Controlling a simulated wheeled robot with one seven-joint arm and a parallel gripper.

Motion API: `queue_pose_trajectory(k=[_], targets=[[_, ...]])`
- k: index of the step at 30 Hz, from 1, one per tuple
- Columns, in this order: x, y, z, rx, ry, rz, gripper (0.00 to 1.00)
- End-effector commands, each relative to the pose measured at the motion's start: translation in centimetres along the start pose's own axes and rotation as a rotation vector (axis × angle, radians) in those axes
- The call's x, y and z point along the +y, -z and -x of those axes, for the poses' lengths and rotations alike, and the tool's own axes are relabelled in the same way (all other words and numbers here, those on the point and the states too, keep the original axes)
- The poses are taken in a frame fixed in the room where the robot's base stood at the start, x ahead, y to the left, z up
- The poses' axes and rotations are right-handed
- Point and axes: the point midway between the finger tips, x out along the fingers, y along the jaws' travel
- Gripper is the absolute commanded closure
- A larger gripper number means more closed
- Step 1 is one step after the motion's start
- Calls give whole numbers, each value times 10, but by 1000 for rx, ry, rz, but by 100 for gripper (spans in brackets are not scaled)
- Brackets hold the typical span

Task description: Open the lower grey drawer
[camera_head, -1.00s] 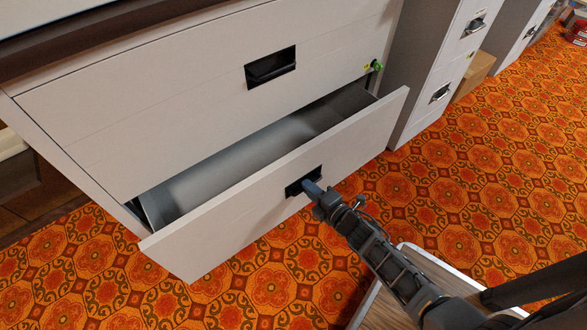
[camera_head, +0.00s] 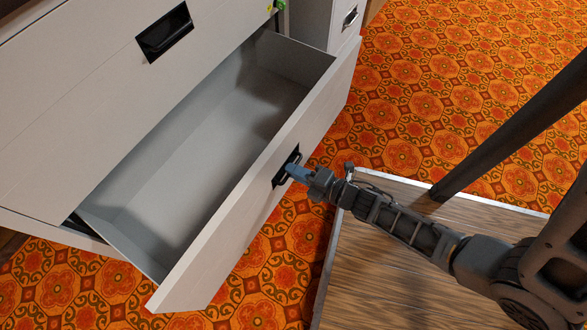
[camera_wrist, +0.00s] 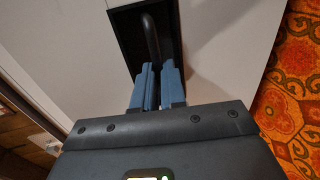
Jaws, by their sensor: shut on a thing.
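The lower grey drawer (camera_head: 232,205) stands pulled well out of its cabinet, and its empty grey inside (camera_head: 190,150) shows from above. Its black recessed handle (camera_head: 284,165) is in the middle of the drawer front. My gripper (camera_head: 293,172) is shut on that handle from the front. In the wrist view the blue fingers of my gripper (camera_wrist: 156,80) close around the dark handle bar (camera_wrist: 151,42) inside the black recess. The upper drawer (camera_head: 100,85) is shut, with its own black handle (camera_head: 165,32).
A green key or tag (camera_head: 279,5) sits at the cabinet's upper right. Another grey cabinet (camera_head: 345,20) stands behind to the right. A wood-topped surface with a pale edge (camera_head: 390,260) lies under my arm. Patterned orange carpet (camera_head: 450,80) is open at the right.

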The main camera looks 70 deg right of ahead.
Motion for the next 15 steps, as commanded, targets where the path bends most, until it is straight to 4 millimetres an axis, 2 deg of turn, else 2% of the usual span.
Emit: queue_pose_trajectory(k=[3, 4, 11, 15], targets=[[0, 0, 0, 0, 1, 0, 100], [0, 0, 0, 0, 1, 0, 87], [0, 0, 0, 0, 1, 0, 65], [0, 0, 0, 0, 1, 0, 65]])
